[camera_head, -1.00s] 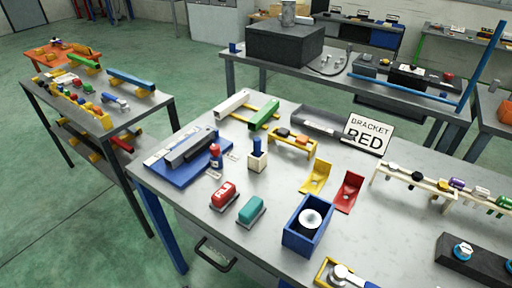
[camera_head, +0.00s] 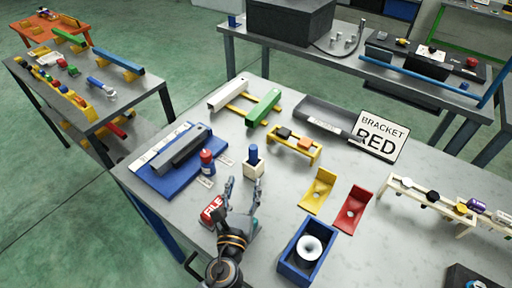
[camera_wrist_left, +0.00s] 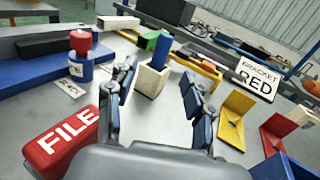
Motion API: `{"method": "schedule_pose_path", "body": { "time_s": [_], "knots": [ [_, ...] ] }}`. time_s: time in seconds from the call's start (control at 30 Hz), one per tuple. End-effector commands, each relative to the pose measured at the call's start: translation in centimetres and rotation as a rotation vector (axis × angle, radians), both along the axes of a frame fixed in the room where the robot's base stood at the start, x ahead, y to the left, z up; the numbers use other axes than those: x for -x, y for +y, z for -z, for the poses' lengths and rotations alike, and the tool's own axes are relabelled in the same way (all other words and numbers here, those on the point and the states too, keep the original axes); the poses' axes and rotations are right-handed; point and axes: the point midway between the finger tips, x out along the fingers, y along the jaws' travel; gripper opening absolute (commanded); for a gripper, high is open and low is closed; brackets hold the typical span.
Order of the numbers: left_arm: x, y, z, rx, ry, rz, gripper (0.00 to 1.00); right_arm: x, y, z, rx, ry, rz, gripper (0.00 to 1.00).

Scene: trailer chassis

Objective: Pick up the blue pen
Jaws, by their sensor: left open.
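The blue pen (camera_head: 253,153) stands upright in a small pale wooden holder (camera_head: 254,170) on the grey workbench. In the left wrist view the pen (camera_wrist_left: 161,49) rises from the holder (camera_wrist_left: 151,80), ahead of my fingers and between them in the picture. My left gripper (camera_head: 243,186) is open and empty, with its fingertips pointing at the holder from the near side. It is apart from the pen. The left gripper (camera_wrist_left: 158,88) also shows in the wrist view with its fingers spread. My right gripper is in neither view.
A red block marked FILE (camera_head: 212,212) lies beside my left gripper. A red and blue bottle (camera_head: 207,162) stands left of the holder. A blue box (camera_head: 289,265), yellow bracket (camera_head: 318,190) and red bracket (camera_head: 351,208) lie to the right. A blue tray (camera_head: 150,180) is at left.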

Motion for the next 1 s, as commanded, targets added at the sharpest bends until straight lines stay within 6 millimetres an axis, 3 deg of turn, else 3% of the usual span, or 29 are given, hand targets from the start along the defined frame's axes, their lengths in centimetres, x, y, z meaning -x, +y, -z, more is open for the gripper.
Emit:
{"method": "schedule_pose_path", "body": {
  "time_s": [0.4,0.53,0.77,1.0],
  "knots": [
    [-7.2,-1.4,-0.1,-0.015,-0.006,0.006,0.52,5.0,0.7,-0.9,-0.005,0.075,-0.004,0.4],
    [-8.0,-1.6,0.0,-0.012,-0.005,0.006,0.52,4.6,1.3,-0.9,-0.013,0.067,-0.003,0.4],
    [-10.4,-2.2,-0.1,-0.013,-0.005,0.005,0.52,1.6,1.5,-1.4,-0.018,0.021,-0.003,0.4],
    [-13.0,-2.7,0.1,-0.012,-0.004,0.005,0.52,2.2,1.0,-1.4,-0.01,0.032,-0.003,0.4]
  ]
}}
